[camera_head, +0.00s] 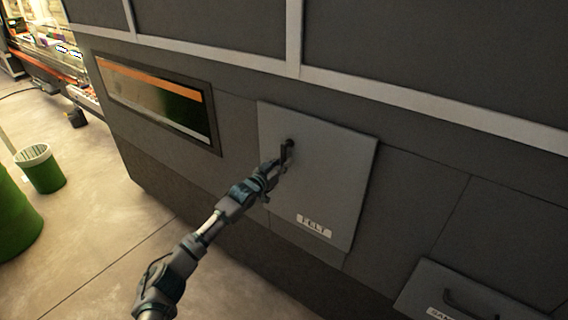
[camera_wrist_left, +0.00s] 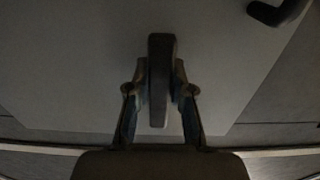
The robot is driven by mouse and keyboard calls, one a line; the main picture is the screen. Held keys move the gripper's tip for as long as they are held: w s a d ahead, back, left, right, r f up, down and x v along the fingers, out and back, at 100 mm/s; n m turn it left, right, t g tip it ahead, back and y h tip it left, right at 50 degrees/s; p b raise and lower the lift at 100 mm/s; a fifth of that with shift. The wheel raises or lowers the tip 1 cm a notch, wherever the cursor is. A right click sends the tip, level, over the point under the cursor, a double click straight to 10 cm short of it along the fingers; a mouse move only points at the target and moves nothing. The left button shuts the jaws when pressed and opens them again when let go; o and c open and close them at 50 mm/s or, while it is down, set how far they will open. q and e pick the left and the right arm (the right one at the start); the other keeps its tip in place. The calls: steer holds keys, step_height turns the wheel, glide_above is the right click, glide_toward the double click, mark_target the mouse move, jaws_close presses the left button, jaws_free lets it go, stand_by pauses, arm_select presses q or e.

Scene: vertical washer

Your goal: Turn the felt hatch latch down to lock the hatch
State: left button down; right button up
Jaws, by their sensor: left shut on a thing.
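My right gripper is not in view.
A dark hooked piece (camera_wrist_left: 278,10) shows at the wrist view's upper right. A drawer with a black handle (camera_head: 470,303) is at the head view's lower right. A window (camera_head: 160,100) is left of the hatch. Green bins (camera_head: 42,172) stand on the open floor at far left.

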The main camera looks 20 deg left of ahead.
arm_select(q)
steer(key=shift+f, duration=0.5)
steer(key=c, duration=1.1)
jaws_free()
steer(key=shift+c, duration=0.2)
steer(key=shift+o, duration=0.7)
steer(key=shift+w+a+r, duration=0.15)
steer(key=shift+w, duration=0.05)
steer(key=v, duration=1.2)
steer(key=shift+w, duration=0.1)
